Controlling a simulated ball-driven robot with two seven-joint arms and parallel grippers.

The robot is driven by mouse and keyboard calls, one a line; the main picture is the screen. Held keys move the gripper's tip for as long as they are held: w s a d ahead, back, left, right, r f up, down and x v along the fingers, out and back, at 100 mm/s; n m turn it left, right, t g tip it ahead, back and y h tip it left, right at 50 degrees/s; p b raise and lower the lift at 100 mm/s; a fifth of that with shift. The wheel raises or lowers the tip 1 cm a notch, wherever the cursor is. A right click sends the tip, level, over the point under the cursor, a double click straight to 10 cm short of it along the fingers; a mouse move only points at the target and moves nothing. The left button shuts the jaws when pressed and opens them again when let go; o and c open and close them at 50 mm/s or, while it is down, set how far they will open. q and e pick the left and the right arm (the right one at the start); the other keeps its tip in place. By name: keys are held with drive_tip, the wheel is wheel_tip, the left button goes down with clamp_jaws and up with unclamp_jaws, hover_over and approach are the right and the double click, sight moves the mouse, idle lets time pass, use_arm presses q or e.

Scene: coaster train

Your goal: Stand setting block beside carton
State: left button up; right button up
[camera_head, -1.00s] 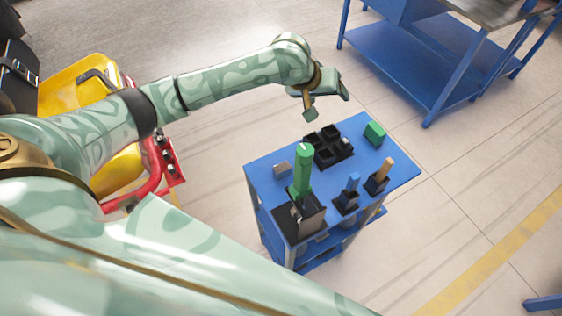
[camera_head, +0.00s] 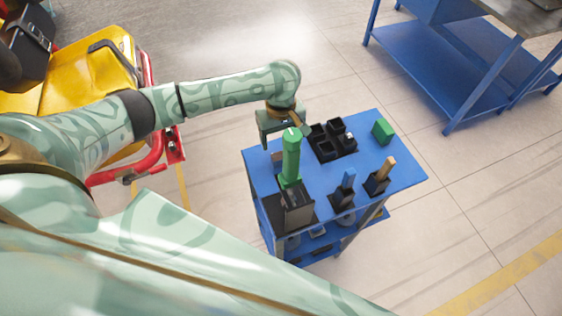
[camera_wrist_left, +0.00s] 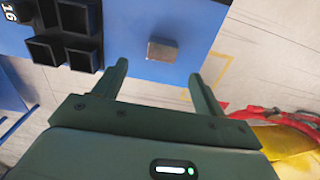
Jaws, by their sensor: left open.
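The setting block, a small grey metal block (camera_wrist_left: 162,50), lies on the blue table top near its edge in the left wrist view. In the head view it is mostly hidden by my left gripper and the green cylinder. A green box (camera_head: 383,131), which looks like the carton, sits near the far right edge of the table. My left gripper (camera_head: 284,137) is open and empty above the table's left part. In the left wrist view its fingers (camera_wrist_left: 159,72) are spread, with the block just ahead of the gap. My right gripper is out of view.
A black compartment tray (camera_head: 332,142) stands between block and carton. A tall green cylinder (camera_head: 291,157) in a dark holder rises close to my left gripper. Blue-handled (camera_head: 347,183) and wooden-handled (camera_head: 384,172) items stand in holders at the front. The blue table (camera_head: 407,170) has free room at right.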

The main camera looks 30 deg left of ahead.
sight(280, 155)
use_arm(q)
wheel_tip(280, 155, down, 4)
drive_tip(key=shift+a+r+b, duration=0.1)
drive_tip(key=shift+b, duration=0.5)
wheel_tip(280, 155, down, 5)
drive_tip(key=b, duration=0.3)
drive_tip(key=shift+s+f, duration=0.15)
drive_tip(key=shift+f, duration=0.05)
drive_tip(key=shift+r, duration=0.15)
drive_tip(key=shift+c, duration=0.6)
drive_tip(key=c, duration=1.4)
